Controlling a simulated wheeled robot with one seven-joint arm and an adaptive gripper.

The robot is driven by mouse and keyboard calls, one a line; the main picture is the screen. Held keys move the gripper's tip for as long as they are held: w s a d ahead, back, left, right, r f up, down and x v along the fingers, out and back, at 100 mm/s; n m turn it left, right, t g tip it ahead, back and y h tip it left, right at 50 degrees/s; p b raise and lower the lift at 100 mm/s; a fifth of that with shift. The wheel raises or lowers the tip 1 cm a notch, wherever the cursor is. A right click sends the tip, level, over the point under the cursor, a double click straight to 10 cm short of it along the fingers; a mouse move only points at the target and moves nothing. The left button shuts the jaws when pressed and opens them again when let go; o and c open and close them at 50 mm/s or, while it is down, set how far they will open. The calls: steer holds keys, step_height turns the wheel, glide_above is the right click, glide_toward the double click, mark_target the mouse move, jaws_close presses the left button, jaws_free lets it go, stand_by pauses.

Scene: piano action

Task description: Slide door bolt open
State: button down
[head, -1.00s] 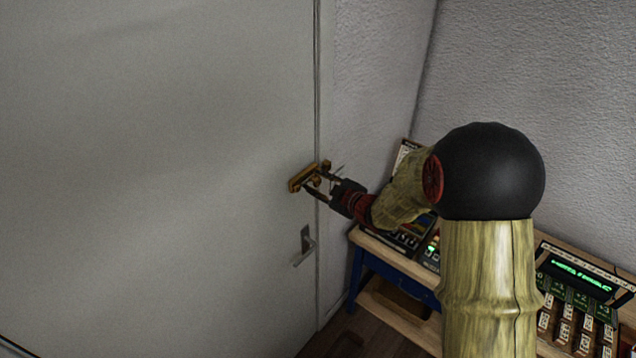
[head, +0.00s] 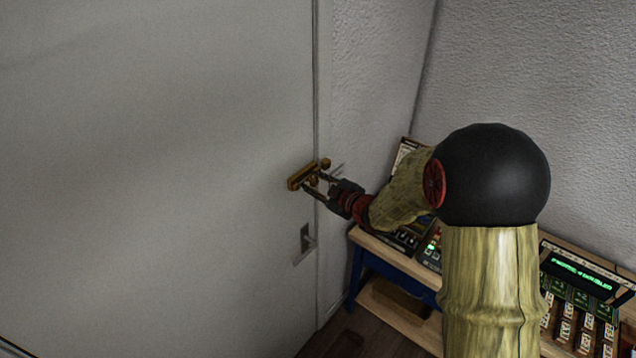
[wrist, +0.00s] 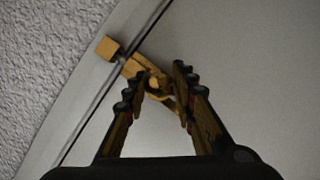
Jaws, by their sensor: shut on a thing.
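The brass door bolt (head: 302,175) sits on the pale grey door (head: 160,180) near its right edge. In the wrist view the bolt (wrist: 130,66) spans the dark gap between door and frame, with its end at a brass block (wrist: 107,47) on the frame side. My gripper (head: 317,186) is at the bolt from the right. In the wrist view my gripper (wrist: 160,88) has its two fingers on either side of the bolt's knob (wrist: 158,84), shut on it. The fingers partly hide the bolt's body.
A door handle (head: 306,240) is below the bolt. To the right, a wooden shelf with blue legs (head: 385,268) carries electronic devices, including one with a lit green display (head: 582,274). A textured wall (head: 540,70) stands behind my arm.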

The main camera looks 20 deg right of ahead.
steer(key=shift+s+a+r+b, duration=0.25)
steer(key=shift+a, duration=0.3)
steer(key=shift+s+a+r+b, duration=0.25)
steer(key=shift+a, duration=0.3)
steer(key=c, duration=1.8)
jaws_free()
steer(key=shift+o, duration=1.1)
steer(key=shift+a, duration=0.15)
steer(key=shift+o, duration=0.5)
steer(key=shift+f, duration=0.1)
steer(key=shift+s, duration=0.1)
steer(key=shift+f, duration=0.1)
